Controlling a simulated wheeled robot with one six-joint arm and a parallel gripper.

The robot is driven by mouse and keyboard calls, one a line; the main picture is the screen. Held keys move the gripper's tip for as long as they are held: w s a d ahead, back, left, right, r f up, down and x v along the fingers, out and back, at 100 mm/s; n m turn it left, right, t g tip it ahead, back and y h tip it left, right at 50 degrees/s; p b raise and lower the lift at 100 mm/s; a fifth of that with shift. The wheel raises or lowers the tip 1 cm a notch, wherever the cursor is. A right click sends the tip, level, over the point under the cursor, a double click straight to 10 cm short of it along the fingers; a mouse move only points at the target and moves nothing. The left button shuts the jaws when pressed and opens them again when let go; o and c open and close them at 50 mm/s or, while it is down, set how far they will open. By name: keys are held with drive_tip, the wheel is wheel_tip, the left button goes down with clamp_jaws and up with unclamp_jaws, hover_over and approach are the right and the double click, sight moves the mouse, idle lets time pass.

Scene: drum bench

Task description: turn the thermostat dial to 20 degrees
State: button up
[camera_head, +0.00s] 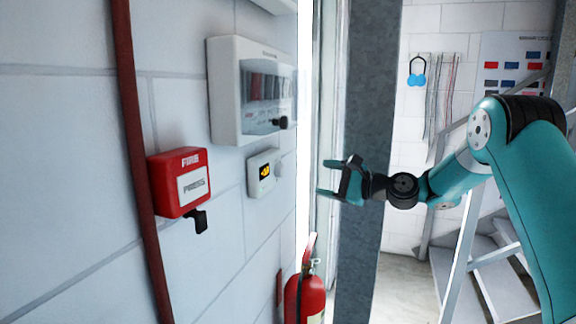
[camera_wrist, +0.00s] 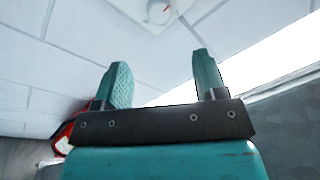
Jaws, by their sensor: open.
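The thermostat (camera_head: 253,188) is a small white box on the left wall, with a dark display showing yellow characters too small to read. Its round white dial (camera_head: 278,170) is on the side toward my gripper. In the wrist view the dial (camera_wrist: 159,12) is at the top edge, partly cut off, with a short red mark; I cannot read its setting. My gripper (camera_head: 323,178) is open and empty, to the right of the thermostat and apart from it. In the wrist view its two fingers (camera_wrist: 160,64) are spread below the dial, not touching it.
A white breaker box (camera_head: 228,88) with a clear cover is above the thermostat. A red fire call point (camera_head: 180,182) and red pipe (camera_head: 134,130) are to its left. A red extinguisher (camera_head: 304,297) stands below my gripper. A grey steel column (camera_head: 368,90) is behind it.

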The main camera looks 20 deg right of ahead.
sight(283, 171)
drive_tip(key=p+x, duration=0.4)
drive_tip(key=x, duration=0.6)
drive_tip(key=shift+a+r+p, duration=0.1)
drive_tip(key=shift+a+p, duration=0.05)
drive_tip(key=shift+p, duration=0.2)
drive_tip(key=shift+w+a, duration=0.4)
drive_tip(key=shift+w, duration=0.05)
drive_tip(key=c, duration=0.9)
